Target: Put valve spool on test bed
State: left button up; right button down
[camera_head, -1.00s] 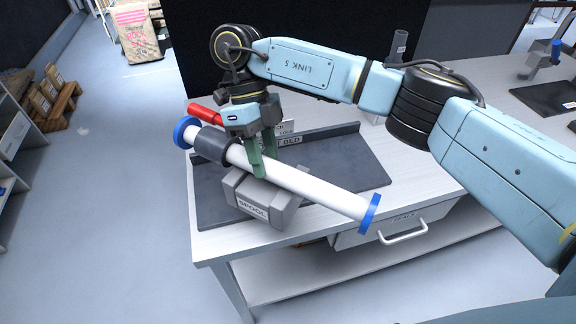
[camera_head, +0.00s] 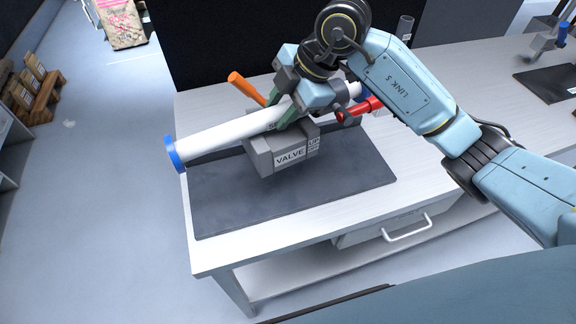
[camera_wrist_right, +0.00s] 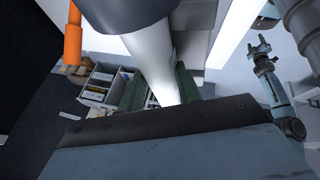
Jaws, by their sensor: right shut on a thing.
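The valve spool is a white pipe (camera_head: 222,134) with blue end flanges and a grey block (camera_head: 284,154) labelled VALVE. An orange handle (camera_head: 246,88) and a red handle (camera_head: 360,109) stick out beside it. My right gripper (camera_head: 287,116) has its green fingers shut around the white pipe. The right wrist view also shows the pipe (camera_wrist_right: 150,55) between the fingers. The spool lies over the dark test bed (camera_head: 250,208), block downward; whether the block touches it, I cannot tell. The pipe is tilted, its left end nearer me.
The test bed lies on a pale workbench (camera_head: 220,256) with a drawer handle (camera_head: 408,229). Its front part is bare. A dark panel stands behind the bench. A grey cylinder (camera_head: 405,28) stands at the back. Floor is open at the left.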

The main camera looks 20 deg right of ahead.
aim_at(312, 127)
jog(key=shift+w+d+r+m+t, duration=0.15)
jog(key=shift+w+d+m+t, duration=0.2)
jog(key=shift+m, duration=0.45)
notch_tip(312, 127, down, 10)
jog(key=c, duration=1)
grip_release()
jog(key=shift+h, duration=0.3)
jog(key=shift+o, duration=0.2)
jog(key=v, duration=1.2)
jog(key=shift+s, duration=0.1)
